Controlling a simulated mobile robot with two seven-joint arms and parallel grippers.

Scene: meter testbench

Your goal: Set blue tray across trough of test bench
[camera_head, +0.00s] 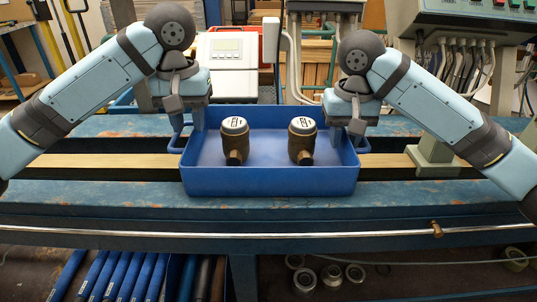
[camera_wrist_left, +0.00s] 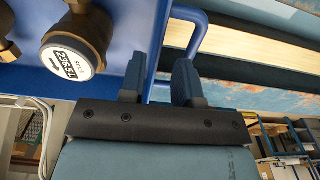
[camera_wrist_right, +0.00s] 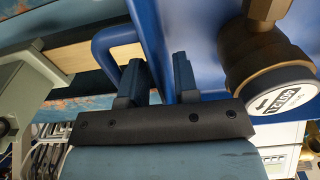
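The blue tray (camera_head: 270,181) is level over the dark trough (camera_head: 110,172) of the test bench, reaching to the front rail. I cannot tell whether it rests on the bench or hangs slightly above. Two brass water meters (camera_head: 235,142) (camera_head: 302,142) stand upright inside. My left gripper (camera_wrist_left: 160,75) straddles the tray's left wall beside its handle (camera_wrist_left: 190,30), one finger inside and one outside, close around it. My right gripper (camera_wrist_right: 160,75) does the same at the right wall beside the other handle (camera_wrist_right: 110,40). The fingertips are partly hidden in the head view.
A pale wooden strip (camera_head: 90,160) runs along the trough on both sides of the tray. A grey-green clamp stand (camera_head: 433,160) stands right of the tray. A white device with a display (camera_head: 227,60) stands behind. The bench's front rail (camera_head: 100,205) is bare.

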